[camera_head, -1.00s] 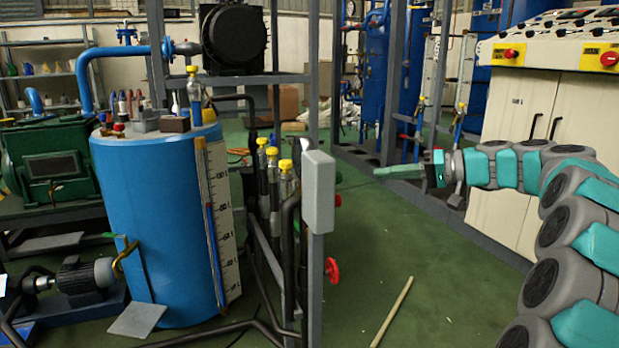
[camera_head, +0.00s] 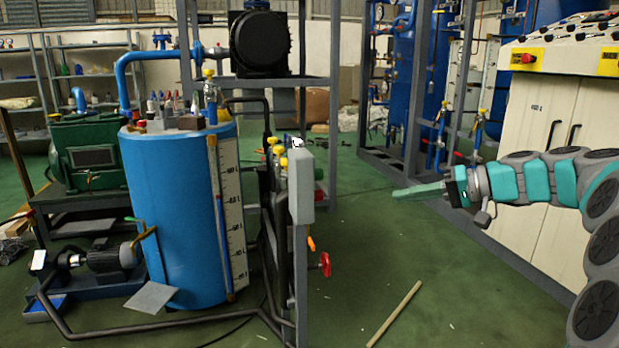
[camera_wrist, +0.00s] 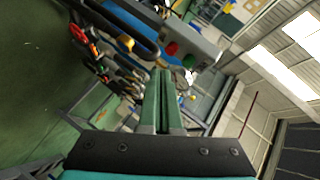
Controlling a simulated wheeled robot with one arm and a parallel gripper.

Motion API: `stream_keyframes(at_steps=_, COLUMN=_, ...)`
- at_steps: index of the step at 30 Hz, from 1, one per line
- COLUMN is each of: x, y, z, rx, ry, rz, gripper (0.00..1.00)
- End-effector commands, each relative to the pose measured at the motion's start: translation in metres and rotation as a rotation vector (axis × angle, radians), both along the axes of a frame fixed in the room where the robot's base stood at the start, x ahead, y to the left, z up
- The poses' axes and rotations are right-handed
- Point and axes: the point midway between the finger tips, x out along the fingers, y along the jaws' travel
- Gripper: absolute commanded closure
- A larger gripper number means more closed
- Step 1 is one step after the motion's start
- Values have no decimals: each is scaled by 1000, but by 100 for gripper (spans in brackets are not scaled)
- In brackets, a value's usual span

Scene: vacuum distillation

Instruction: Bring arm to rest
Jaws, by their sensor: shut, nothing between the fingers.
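My gripper (camera_head: 418,190) is at the end of my teal and grey arm, which reaches in from the right edge of the head view. Its green fingers point left over open floor, clear of everything around. In the wrist view the fingers of my gripper (camera_wrist: 162,95) lie together, shut, with nothing between them. The arm is stretched roughly level in front of the cream cabinet.
A cream control cabinet (camera_head: 555,140) stands behind my arm at the right. A blue tank (camera_head: 180,220) and a post with a grey box (camera_head: 301,187) stand left, with a red valve wheel (camera_head: 325,265). A wooden stick (camera_head: 395,313) lies on the otherwise clear green floor (camera_head: 450,290).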

Motion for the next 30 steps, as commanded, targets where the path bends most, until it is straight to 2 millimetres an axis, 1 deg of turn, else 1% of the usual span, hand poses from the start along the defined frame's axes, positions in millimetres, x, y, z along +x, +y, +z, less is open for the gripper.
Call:
stream_keyframes(at_steps=1, x=-7, y=12, z=-1, rx=-12, ry=21, rz=13, gripper=100)
stream_keyframes(at_steps=5, x=-25, y=38, z=-12, rx=-52, ry=89, rz=39, gripper=100)
stream_keyframes(at_steps=8, x=-46, y=62, z=-23, rx=-99, ry=152, rz=62, gripper=100)
stream_keyframes(at_steps=10, x=-65, y=81, z=-34, rx=-146, ry=206, rz=80, gripper=100)
stream_keyframes(at_steps=11, x=-76, y=89, z=-40, rx=-171, ry=232, rz=89, gripper=100)
stream_keyframes(at_steps=12, x=-92, y=100, z=-48, rx=-206, ry=269, rz=101, gripper=100)
stream_keyframes(at_steps=14, x=-117, y=114, z=-61, rx=-264, ry=322, rz=117, gripper=100)
stream_keyframes(at_steps=15, x=-135, y=122, z=-70, rx=-306, ry=357, rz=125, gripper=100)
stream_keyframes(at_steps=17, x=-160, y=130, z=-84, rx=-370, ry=403, rz=132, gripper=100)
stream_keyframes(at_steps=18, x=-178, y=134, z=-93, rx=-414, ry=432, rz=137, gripper=100)
stream_keyframes(at_steps=20, x=-203, y=137, z=-106, rx=-480, ry=473, rz=140, gripper=100)
stream_keyframes(at_steps=21, x=-222, y=137, z=-115, rx=-527, ry=499, rz=142, gripper=100)
stream_keyframes(at_steps=23, x=-248, y=135, z=-127, rx=-598, ry=535, rz=143, gripper=100)
stream_keyframes(at_steps=24, x=-266, y=133, z=-135, rx=-644, ry=557, rz=141, gripper=100)
stream_keyframes(at_steps=26, x=-291, y=126, z=-147, rx=-716, ry=583, rz=134, gripper=100)
stream_keyframes(at_steps=27, x=-308, y=121, z=-154, rx=-765, ry=600, rz=129, gripper=100)
stream_keyframes(at_steps=29, x=-331, y=111, z=-165, rx=-836, ry=620, rz=119, gripper=100)
stream_keyframes(at_steps=30, x=-347, y=104, z=-171, rx=-881, ry=635, rz=115, gripper=100)
